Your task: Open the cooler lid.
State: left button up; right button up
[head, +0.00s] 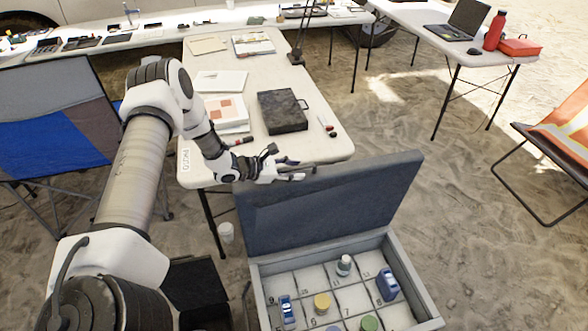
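The cooler is a grey box (258,299) at the bottom centre, with a numbered grid of compartments inside. Its dark grey lid (335,205) stands raised at the back, and the inside is exposed. My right gripper is out of view.
A white table (315,150) behind the lid holds a black case (283,111), papers (221,82) and markers. Folding chairs stand at left (55,125) and right (560,140). A laptop table (430,50) is at the back right. Sandy ground right of the cooler is clear.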

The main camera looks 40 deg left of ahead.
pick_arm(q)
jog(key=v, duration=0.6)
jog(key=shift+s+a+r, duration=0.15)
jog(key=shift+s+a, duration=0.1)
jog(key=shift+a, duration=0.05)
jog(key=shift+s+a+r, duration=0.1)
jog(key=shift+s, duration=0.25)
jog(key=shift+w, duration=0.1)
